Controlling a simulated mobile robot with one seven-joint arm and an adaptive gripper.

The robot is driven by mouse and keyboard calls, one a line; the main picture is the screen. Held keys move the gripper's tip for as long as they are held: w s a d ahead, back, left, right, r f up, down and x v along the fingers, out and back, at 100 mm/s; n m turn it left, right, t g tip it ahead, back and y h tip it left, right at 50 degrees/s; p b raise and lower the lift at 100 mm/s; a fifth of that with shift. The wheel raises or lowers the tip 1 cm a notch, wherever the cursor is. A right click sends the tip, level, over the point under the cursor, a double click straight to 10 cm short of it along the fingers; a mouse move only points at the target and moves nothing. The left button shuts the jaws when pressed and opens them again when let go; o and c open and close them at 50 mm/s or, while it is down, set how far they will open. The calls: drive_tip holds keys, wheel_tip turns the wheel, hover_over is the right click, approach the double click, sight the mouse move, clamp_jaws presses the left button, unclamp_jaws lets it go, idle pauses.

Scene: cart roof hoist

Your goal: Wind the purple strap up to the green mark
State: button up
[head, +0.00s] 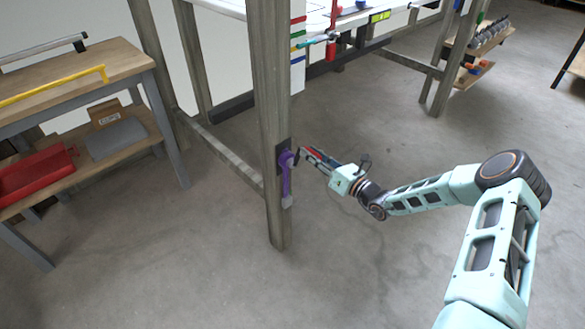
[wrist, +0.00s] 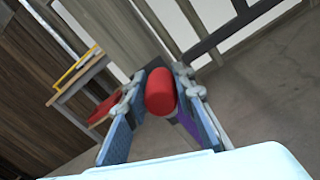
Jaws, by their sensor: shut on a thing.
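A purple winch (head: 285,172) is mounted on the near wooden post, with its purple crank arm hanging down. My gripper (head: 302,153) is beside the winch, on its right. In the wrist view my gripper (wrist: 160,82) has its two blue-padded fingers closed around a red cylindrical knob (wrist: 160,95). A bit of purple (wrist: 187,124) shows beside the right finger. A white marker strip (head: 298,52) on the post carries coloured bands, red at the top and a green mark (head: 298,34) below it. I cannot clearly make out the purple strap.
A wooden workbench (head: 75,75) with a yellow bar and a red tray (head: 38,174) stands at the left. A white panel (head: 325,18) is up in the post frame, with coloured clamps at its edge. A low rail (head: 220,152) joins the posts. The floor around my arm is clear.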

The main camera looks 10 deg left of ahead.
drive_tip(key=shift+s+a+f, duration=0.25)
drive_tip(key=shift+s+a, duration=0.05)
drive_tip(key=shift+s, duration=0.15)
drive_tip(key=shift+s+a+f, duration=0.25)
drive_tip(key=shift+s+a, duration=0.05)
drive_tip(key=shift+s, duration=0.15)
drive_tip(key=shift+s+a+f+p, duration=0.15)
drive_tip(key=shift+s+a+p, duration=0.8)
drive_tip(key=shift+s, duration=0.3)
drive_tip(key=o, duration=0.7)
drive_tip(key=shift+o, duration=1.1)
drive_tip(key=shift+w+f, duration=0.15)
drive_tip(key=shift+w, duration=0.05)
drive_tip(key=o, duration=0.6)
drive_tip(key=shift+r, duration=0.3)
drive_tip(key=shift+c, duration=0.2)
